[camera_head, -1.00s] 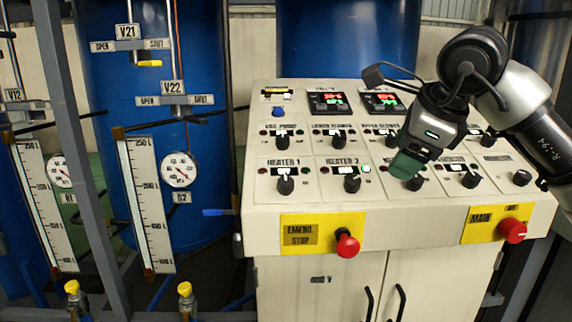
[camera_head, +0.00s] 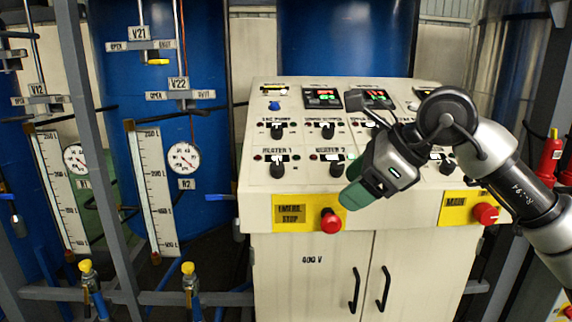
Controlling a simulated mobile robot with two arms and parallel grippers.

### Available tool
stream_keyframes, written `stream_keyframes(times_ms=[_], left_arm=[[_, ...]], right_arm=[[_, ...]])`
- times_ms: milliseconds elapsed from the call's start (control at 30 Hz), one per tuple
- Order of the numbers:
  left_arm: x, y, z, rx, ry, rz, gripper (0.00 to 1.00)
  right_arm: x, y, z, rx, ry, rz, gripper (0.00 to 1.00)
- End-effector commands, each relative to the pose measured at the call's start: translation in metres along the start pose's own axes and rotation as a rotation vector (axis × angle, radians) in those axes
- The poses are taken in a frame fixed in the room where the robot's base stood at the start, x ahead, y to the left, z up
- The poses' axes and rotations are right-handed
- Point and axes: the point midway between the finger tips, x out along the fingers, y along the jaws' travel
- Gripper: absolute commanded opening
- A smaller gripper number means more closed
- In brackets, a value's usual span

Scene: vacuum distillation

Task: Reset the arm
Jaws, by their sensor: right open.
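My right arm (camera_head: 500,165) comes in from the right in the head view, in front of a white control panel. My right gripper (camera_head: 352,196), with green fingertips, is open and empty. It hangs in front of the panel's lower right part and hides some knobs there. It points down and left, near the Heater 2 knob (camera_head: 337,168); I cannot tell whether it touches anything. My left gripper is not in view.
The control panel (camera_head: 262,225) carries several black knobs, a red emergency stop button (camera_head: 330,221) and a red main switch (camera_head: 486,213). Blue tanks, gauges (camera_head: 183,158) and pipes stand at left. A red extinguisher (camera_head: 551,158) stands at far right.

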Motion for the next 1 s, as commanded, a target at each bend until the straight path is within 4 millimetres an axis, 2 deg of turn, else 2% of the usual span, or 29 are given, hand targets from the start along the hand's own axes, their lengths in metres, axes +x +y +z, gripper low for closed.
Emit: stream_keyframes(times_ms=[33, 100, 167, 300, 433, 567, 667, 767, 867, 900, 967, 1000], left_arm=[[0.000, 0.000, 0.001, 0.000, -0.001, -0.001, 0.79], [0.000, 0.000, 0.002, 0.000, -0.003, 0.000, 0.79], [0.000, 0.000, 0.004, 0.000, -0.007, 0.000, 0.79], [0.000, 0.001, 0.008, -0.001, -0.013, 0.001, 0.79], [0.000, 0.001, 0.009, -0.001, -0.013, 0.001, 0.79], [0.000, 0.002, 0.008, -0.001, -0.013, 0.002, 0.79], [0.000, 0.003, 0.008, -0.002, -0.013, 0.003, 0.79], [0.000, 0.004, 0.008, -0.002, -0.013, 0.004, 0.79], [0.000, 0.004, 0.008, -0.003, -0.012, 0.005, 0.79], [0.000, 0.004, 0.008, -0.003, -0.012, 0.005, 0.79], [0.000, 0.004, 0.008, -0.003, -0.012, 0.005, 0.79], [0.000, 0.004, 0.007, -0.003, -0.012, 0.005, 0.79]], right_arm=[[0.014, 0.010, 0.004, 0.009, -0.060, 0.048, 0.62], [0.029, 0.024, 0.012, 0.031, -0.158, 0.115, 0.62], [0.041, 0.037, 0.020, 0.061, -0.254, 0.178, 0.62], [0.062, 0.074, 0.041, 0.206, -0.553, 0.371, 0.62], [0.060, 0.095, 0.054, 0.476, -0.896, 0.561, 0.62], [0.051, 0.089, 0.044, 0.842, -1.210, 0.695, 0.62], [0.050, 0.072, 0.015, 1.180, -1.417, 0.748, 0.62], [0.059, 0.055, -0.030, 1.557, -1.586, 0.745, 0.62], [0.079, 0.047, -0.091, 1.964, -1.705, 0.680, 0.62], [0.089, 0.048, -0.118, 2.133, -1.737, 0.631, 0.62], [0.106, 0.056, -0.160, 2.390, -1.763, 0.540, 0.62], [0.117, 0.066, -0.187, 2.554, -1.766, 0.465, 0.62]])
